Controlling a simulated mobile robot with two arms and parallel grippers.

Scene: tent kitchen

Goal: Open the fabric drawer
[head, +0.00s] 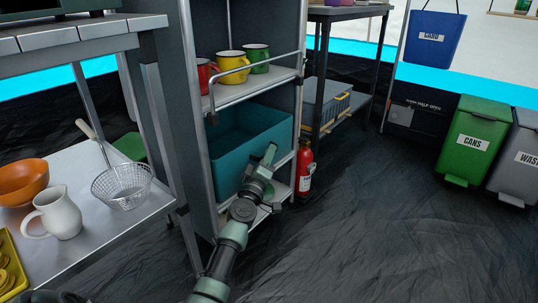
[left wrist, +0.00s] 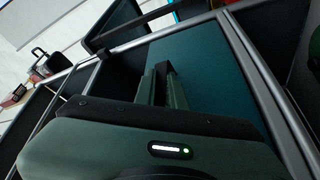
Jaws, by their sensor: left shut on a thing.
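The teal fabric drawer (head: 236,140) sits in the middle bay of the narrow metal shelf unit (head: 203,137), under the shelf with the mugs. Its inside shows through a gap above its front. My left gripper (head: 270,157) is at the right part of the drawer's front. In the left wrist view, the fingers (left wrist: 164,82) are close together against the teal drawer (left wrist: 212,75), shut on it; a dark piece shows at their tips. The exact part held is hidden. My right gripper is not in view.
Red, yellow (head: 232,68) and green mugs stand above the drawer behind a rail. A red fire extinguisher (head: 305,172) stands right of the unit. A table (head: 95,215) with a jug and wire basket is at left. The dark floor at right is free before the bins (head: 466,140).

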